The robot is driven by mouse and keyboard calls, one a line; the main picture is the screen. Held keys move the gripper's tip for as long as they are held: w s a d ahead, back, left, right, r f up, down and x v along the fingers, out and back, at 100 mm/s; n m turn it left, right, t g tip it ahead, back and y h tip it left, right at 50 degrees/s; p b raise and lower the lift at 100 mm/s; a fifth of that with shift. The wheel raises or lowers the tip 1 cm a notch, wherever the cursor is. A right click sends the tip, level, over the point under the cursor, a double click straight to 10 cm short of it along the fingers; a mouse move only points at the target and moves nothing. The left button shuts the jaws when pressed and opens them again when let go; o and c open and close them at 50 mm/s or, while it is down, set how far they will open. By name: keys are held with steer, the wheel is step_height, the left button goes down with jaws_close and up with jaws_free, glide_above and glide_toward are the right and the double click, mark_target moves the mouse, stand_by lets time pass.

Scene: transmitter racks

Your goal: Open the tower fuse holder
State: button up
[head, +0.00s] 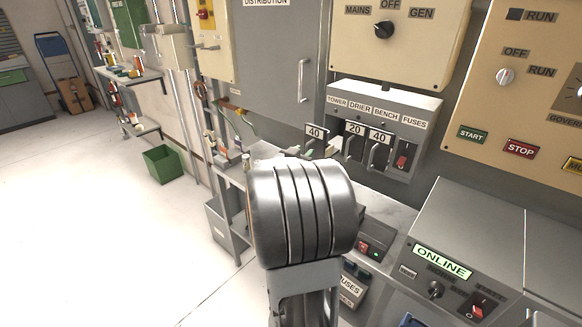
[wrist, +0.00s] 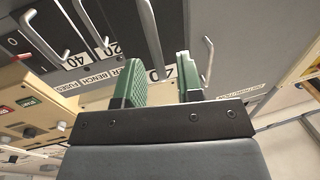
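The tower fuse holder (head: 314,132) is the leftmost of three, with a white "40" plate. In the head view it stands out from the panel, past its left edge, unlike the other two. My gripper (wrist: 158,62) has two green-padded fingers with a gap between them. In the wrist view the tower holder's metal handle (wrist: 150,35) runs down into this gap, close to the left finger. I cannot tell whether they touch. Part of its number plate shows behind the fingers. In the head view my grey wrist hides most of the gripper.
The drier holder (head: 355,128) and bench holder (head: 379,137) sit to the right, beside a red switch (head: 402,157). The distribution door handle (head: 303,81) is close on the left. A grey console (head: 470,240) stands at lower right. Floor at left is open.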

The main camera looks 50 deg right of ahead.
steer(key=s+a, duration=0.2)
steer(key=a, duration=0.9)
steer(key=shift+s+a, duration=0.2)
steer(key=shift+a, duration=0.15)
steer(key=w+a+f+n+t+y+p, duration=0.1)
steer(key=w+a+f+n+t+y, duration=0.3)
steer(key=a+y, duration=0.3)
steer(key=w+a+f+n+t+y, duration=0.3)
steer(key=w+a+n+y, duration=0.15)
steer(key=a+y, duration=0.3)
steer(key=s+a+r+n+g+y+p, duration=0.1)
steer(key=s+a+r+n+g+p, duration=0.1)
steer(key=s+a, duration=0.3)
steer(key=s+a+r+n+g+y+p, duration=0.2)
steer(key=s+a+n+g+p, duration=0.1)
steer(key=s+a+n+g, duration=0.1)
steer(key=shift+s+a+r+n+g, duration=0.4)
steer(key=shift+s+a+n, duration=0.35)
steer(key=shift+s+a, duration=0.6)
